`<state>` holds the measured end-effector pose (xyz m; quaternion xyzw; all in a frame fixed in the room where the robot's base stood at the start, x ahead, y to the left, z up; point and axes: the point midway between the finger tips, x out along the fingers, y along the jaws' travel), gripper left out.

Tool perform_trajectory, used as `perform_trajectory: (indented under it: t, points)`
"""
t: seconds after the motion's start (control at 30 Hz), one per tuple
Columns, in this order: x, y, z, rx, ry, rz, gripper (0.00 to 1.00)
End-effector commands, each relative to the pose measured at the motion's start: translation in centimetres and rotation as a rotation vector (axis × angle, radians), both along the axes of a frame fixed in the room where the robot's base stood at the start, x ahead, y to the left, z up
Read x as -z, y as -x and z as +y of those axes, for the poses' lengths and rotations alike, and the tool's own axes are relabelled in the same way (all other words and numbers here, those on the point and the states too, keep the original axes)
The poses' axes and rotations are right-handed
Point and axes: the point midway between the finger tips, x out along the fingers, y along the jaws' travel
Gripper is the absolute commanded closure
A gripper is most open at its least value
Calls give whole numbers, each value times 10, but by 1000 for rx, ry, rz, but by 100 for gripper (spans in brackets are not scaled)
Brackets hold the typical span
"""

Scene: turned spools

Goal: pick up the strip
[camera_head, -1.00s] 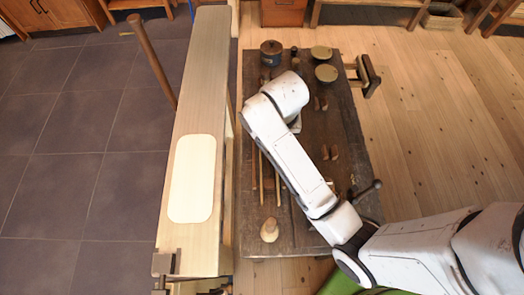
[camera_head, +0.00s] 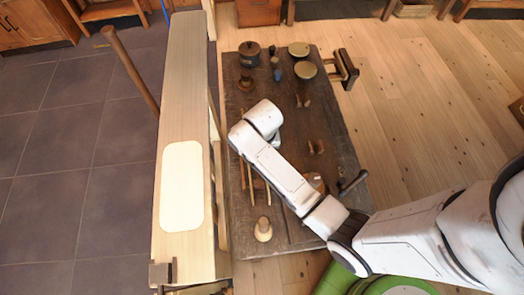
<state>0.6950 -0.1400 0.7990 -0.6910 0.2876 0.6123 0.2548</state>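Thin pale wooden sticks (camera_head: 250,185) lie lengthwise on the dark workbench, left of my arm. I cannot tell whether one of them is the strip, and no other thing shows clearly as a strip. My white arm reaches over the bench from the right. Its far rounded end is above the bench's middle left. My gripper is hidden beneath or behind this end, so its opening and anything in it cannot be seen. The arm also covers part of the bench top.
The dark workbench (camera_head: 325,125) carries a dark lidded pot (camera_head: 249,54), two round-lidded tins (camera_head: 306,69) and a pale turned knob (camera_head: 263,230). A vise (camera_head: 344,70) juts from its right. A long pale plank bench (camera_head: 183,90) stands left. Wood floor at right is open.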

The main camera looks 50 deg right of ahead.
Motion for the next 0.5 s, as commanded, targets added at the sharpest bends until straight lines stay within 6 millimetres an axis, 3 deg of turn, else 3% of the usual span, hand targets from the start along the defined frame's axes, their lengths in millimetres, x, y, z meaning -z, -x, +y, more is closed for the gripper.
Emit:
perform_trajectory:
  t: [0.17, 0.5]
  points:
    - [0, 0, 0, 0, 0, 0, 63]
    - [0, 0, 0, 0, 0, 0, 95]
